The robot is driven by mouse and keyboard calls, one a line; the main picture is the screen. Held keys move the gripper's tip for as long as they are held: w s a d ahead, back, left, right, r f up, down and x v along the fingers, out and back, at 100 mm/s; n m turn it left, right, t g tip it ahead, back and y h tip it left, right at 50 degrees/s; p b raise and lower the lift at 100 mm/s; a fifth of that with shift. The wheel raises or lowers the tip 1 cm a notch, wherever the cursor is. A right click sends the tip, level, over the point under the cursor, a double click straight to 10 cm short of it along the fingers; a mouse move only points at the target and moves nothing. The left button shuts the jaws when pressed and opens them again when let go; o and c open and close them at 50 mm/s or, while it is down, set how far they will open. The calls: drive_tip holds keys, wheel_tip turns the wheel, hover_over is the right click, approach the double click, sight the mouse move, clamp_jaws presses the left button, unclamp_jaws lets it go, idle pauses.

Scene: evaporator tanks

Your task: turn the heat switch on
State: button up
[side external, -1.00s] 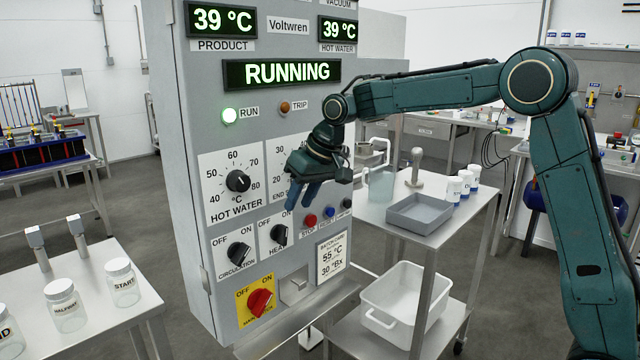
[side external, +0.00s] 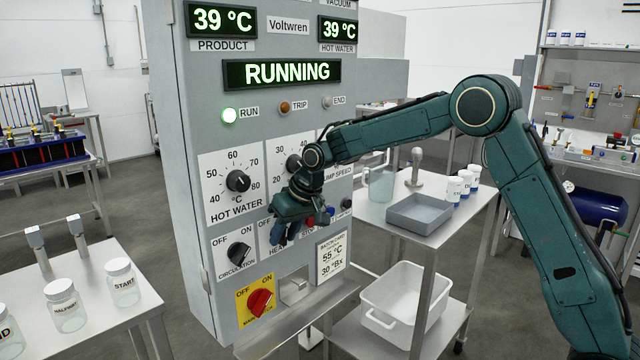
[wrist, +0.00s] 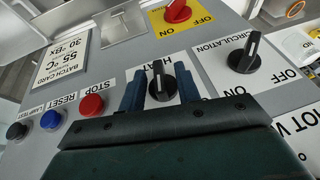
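The black heat knob (wrist: 158,80) sits on its white HEAT plate (wrist: 130,74), upside down in the wrist view. My gripper (wrist: 159,73) is open, with one blue finger on each side of the knob and a gap to its raised grip. I cannot tell which label the knob points to; its OFF and ON labels are mostly hidden. In the side view my gripper (side external: 284,236) is at the panel in front of the HEAT plate (side external: 266,247) and covers the knob.
The circulation knob (wrist: 240,61) is beside the heat knob; the red main knob (wrist: 177,10) is below it on the panel. The red stop (wrist: 91,105), blue reset (wrist: 51,120) and dark lamp test (wrist: 17,131) buttons are close by. The display (side external: 281,73) reads RUNNING.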

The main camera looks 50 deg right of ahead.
clamp_jaws()
drive_tip(key=shift+d+y, duration=0.1)
drive_tip(key=shift+y, duration=0.3)
drive_tip(key=shift+d+m+y, duration=0.15)
drive_tip(key=shift+m+y, duration=0.15)
drive_tip(key=shift+y, duration=0.7)
drive_tip(key=shift+f+m+t+y, duration=0.1)
drive_tip(key=shift+m+t+y, duration=0.25)
drive_tip(key=shift+y, duration=1.55)
unclamp_jaws()
